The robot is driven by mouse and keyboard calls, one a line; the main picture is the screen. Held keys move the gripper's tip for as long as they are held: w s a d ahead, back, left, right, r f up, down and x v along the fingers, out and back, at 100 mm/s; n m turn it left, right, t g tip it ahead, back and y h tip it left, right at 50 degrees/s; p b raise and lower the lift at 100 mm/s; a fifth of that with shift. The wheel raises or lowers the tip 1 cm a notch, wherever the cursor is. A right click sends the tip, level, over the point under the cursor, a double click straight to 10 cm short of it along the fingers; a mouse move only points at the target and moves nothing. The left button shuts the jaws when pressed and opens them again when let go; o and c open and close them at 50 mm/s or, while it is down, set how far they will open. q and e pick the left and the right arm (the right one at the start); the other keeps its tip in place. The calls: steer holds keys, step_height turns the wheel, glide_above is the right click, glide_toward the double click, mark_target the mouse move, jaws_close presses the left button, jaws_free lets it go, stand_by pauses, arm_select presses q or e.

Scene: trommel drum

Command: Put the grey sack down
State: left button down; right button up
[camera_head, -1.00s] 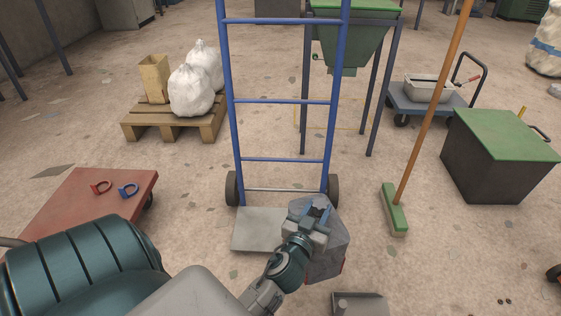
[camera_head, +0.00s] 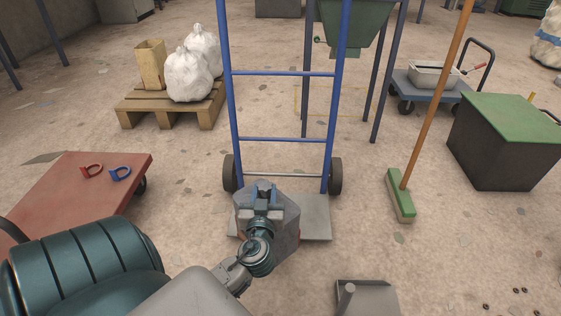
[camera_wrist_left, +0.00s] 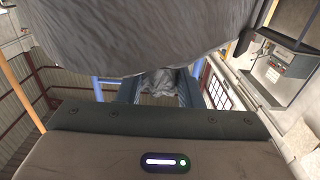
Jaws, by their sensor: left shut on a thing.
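My left gripper (camera_head: 262,193) is shut on the grey sack (camera_head: 285,218), gripping it from above. In the left wrist view the sack (camera_wrist_left: 150,35) fills the upper part, and a gathered bit of grey cloth shows between the fingers (camera_wrist_left: 158,88). In the head view the sack is in front of the blue hand truck (camera_head: 286,140) and covers much of its grey toe plate (camera_head: 318,218). Whether the sack touches the plate cannot be told, as its underside is hidden. My right gripper is not in view.
A red platform cart (camera_head: 85,200) with two shackles is at the left. A pallet (camera_head: 170,110) with white sacks stands behind it. A green broom (camera_head: 400,195), a green-lidded bin (camera_head: 505,140) and a grey dustpan (camera_head: 367,298) are at the right. Floor between broom and truck is clear.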

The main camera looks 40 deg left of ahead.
mark_target(279, 193)
arm_select(q)
steer(key=w+a+f+b, duration=0.2)
steer(key=w+a+b, duration=0.1)
steer(key=w, duration=0.3)
steer(key=w+a+f+b, duration=0.2)
steer(key=w+a+b, duration=0.1)
steer(key=w+b, duration=0.2)
steer(key=shift+w+a+f, duration=0.2)
steer(key=shift+w+f, duration=0.15)
steer(key=shift+w, duration=0.75)
steer(key=c, duration=1)
jaws_free()
steer(key=shift+f, duration=0.1)
steer(key=p+v, duration=0.3)
steer(key=v, duration=0.8)
steer(key=shift+p, duration=0.4)
steer(key=shift+s+d, duration=0.35)
steer(key=shift+s, duration=0.05)
